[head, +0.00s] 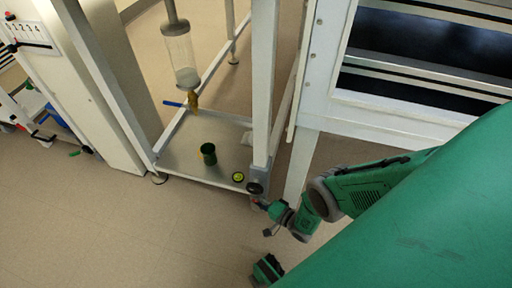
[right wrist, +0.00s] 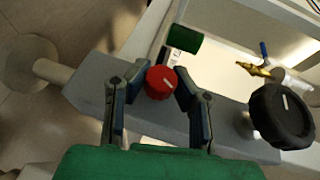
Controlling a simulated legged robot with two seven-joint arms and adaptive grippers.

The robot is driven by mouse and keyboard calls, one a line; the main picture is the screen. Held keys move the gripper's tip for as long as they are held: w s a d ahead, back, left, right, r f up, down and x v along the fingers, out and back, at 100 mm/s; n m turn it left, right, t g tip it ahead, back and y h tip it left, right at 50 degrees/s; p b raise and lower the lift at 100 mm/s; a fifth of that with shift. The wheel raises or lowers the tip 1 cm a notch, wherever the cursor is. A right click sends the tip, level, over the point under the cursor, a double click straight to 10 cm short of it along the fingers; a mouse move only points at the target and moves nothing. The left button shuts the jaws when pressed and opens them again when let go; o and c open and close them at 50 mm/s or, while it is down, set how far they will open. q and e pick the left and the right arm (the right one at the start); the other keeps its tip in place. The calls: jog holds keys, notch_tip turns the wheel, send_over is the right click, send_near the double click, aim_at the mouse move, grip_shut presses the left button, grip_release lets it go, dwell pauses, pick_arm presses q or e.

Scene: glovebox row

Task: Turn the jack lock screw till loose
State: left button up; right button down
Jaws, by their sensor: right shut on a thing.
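In the head view the right gripper (head: 266,204) is small, at the foot of the white post, and the red knob cannot be made out clearly. A larger black knob (right wrist: 283,115) with a pale mark stands to the right; it also shows in the head view (head: 255,187).
A low platform (head: 185,150) carries a dark green cup (head: 208,154) and a black and yellow disc (head: 238,176). A brass valve with a blue handle (head: 191,100) hangs below a clear cylinder (head: 181,58). The white post (head: 264,80) stands close by. Floor in front is clear.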

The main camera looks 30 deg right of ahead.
jog(key=shift+s+r+n+g+h+p, duration=0.1)
jog(key=shift+n+g+h+p, duration=0.25)
jog(key=shift+g+p, duration=0.45)
jog(key=shift+g+h+p, duration=0.35)
jog(key=shift+g+p, duration=0.05)
jog(key=shift+g, duration=0.2)
jog(key=shift+n+g+h+p, duration=0.35)
jog(key=shift+g+h, duration=0.25)
jog(key=shift+g, duration=0.2)
jog(key=shift+s+f+g, duration=0.1)
jog(key=shift+f+g, duration=0.1)
jog(key=shift+g, duration=0.3)
jog(key=shift+s+h, duration=0.1)
jog(key=shift+h, duration=0.3)
jog(key=c, duration=1.3)
grip_release()
